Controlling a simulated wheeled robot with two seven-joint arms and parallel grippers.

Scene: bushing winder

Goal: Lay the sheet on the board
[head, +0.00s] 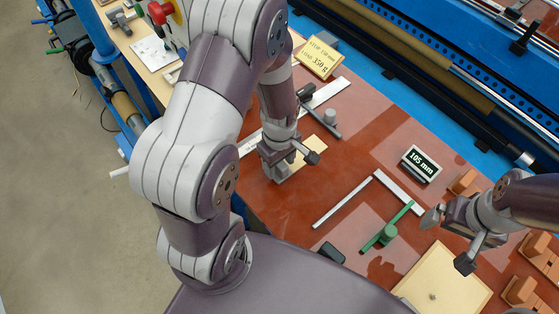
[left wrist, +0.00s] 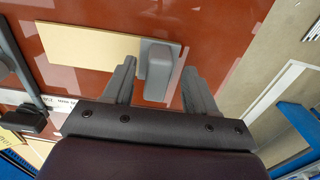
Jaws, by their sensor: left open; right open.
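A pale tan sheet (head: 309,148) lies on the red-brown work surface, partly hidden by my left gripper. It shows as a long tan strip in the left wrist view (left wrist: 85,42). A grey block (left wrist: 159,66) sits at the sheet's right end there, between the fingers. My left gripper (head: 294,163) is open around this block; I cannot tell whether the fingers touch it. A cream board (head: 430,283) with a small knob lies at the front right. My right gripper (head: 449,240) is open and empty above the table, near the board's far edge.
A green tool (head: 388,233), a steel strip (head: 342,202) and a white ruler (head: 399,192) lie between the grippers. A display reading 1.05 mm (head: 421,163) stands behind them. A yellow sign (head: 319,57) stands at the back. Wooden blocks (head: 520,291) lie at the right.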

